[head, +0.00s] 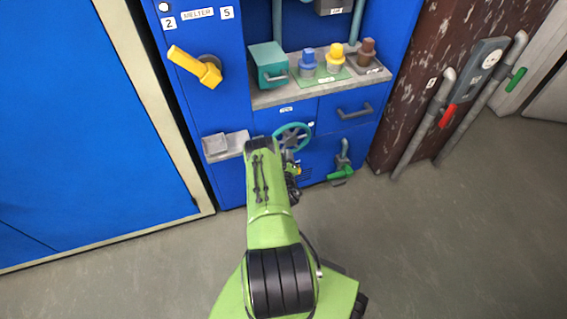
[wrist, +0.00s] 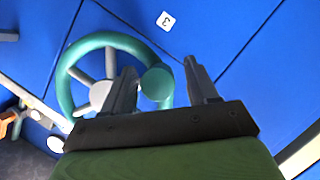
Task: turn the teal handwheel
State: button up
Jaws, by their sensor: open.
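The teal handwheel (head: 291,137) is mounted on the front of the blue cabinet, below the shelf and drawer. In the wrist view, its ring (wrist: 68,82), grey spokes and round teal knob (wrist: 157,84) show close up. My gripper (wrist: 162,75) is open, with its two dark fingers on either side of the knob. I cannot tell whether either finger touches it.
A yellow lever (head: 195,67) is at the upper left. The shelf (head: 275,97) holds a teal box (head: 268,64) and several coloured knobs. A green-handled valve (head: 341,174) is right of the wheel. Pipes with red (head: 447,116) and green handles stand farther right. The floor is clear.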

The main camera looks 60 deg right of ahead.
grip_shut()
dwell(0.3)
jog(key=shift+a+r+p, duration=0.1)
jog(key=shift+p, duration=0.2)
